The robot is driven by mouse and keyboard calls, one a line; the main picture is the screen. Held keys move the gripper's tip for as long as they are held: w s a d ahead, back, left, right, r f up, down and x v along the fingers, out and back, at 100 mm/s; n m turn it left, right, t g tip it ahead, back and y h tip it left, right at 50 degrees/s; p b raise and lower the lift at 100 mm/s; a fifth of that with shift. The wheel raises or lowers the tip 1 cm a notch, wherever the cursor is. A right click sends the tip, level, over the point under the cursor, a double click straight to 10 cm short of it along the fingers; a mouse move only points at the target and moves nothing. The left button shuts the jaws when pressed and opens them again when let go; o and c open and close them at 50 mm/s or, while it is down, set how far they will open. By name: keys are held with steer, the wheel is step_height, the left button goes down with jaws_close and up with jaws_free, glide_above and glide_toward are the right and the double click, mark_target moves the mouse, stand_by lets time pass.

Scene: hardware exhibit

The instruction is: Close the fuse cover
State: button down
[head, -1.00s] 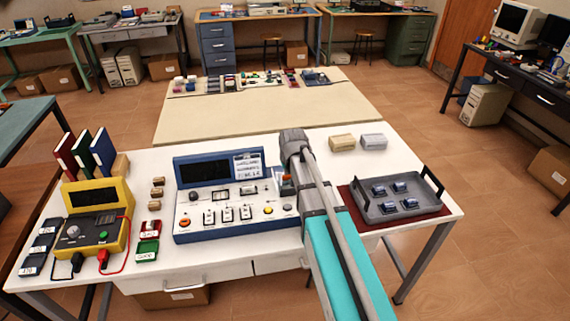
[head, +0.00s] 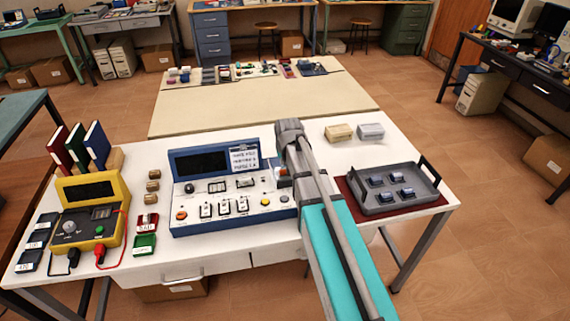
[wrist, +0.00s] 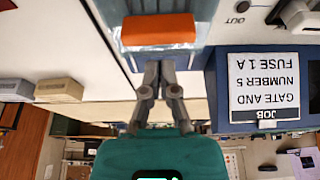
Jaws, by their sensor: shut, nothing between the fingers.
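The blue-edged control panel (head: 230,205) stands on the white table, with its dark screen and a job card; the card (wrist: 264,85) appears upside down in the wrist view. An orange bar (wrist: 158,29) with pale, see-through edging lies at the top of the wrist view, on a light blue-grey part beside the panel; it seems to be the fuse cover. I cannot tell how far open it is. My gripper (wrist: 160,68) is shut and empty, its fingertips close to the orange bar's edge; contact is unclear. In the head view my arm hides most of this spot.
A grey tray (head: 408,202) with several small dark blocks sits on a red mat to the right. Two small boxes (head: 339,132) stand behind it. A yellow meter (head: 112,207) with leads and several books (head: 79,148) are at the left.

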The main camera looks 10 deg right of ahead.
mark_target(284, 166)
steer(key=shift+w, duration=0.9)
steer(key=p+v, duration=0.2)
steer(key=v, duration=0.1)
steer(key=shift+s+p, duration=0.25)
steer(key=shift+p, duration=0.1)
steer(key=shift+r+p, duration=0.25)
steer(key=shift+p, duration=0.1)
steer(key=p+v, duration=0.6)
steer(key=shift+r, duration=0.25)
steer(key=shift+s, duration=0.15)
steer(key=s+f+g, duration=0.1)
steer(key=s+g, duration=0.2)
steer(key=s, duration=1.6)
steer(key=shift+s+g, duration=0.3)
steer(key=shift+g, duration=0.1)
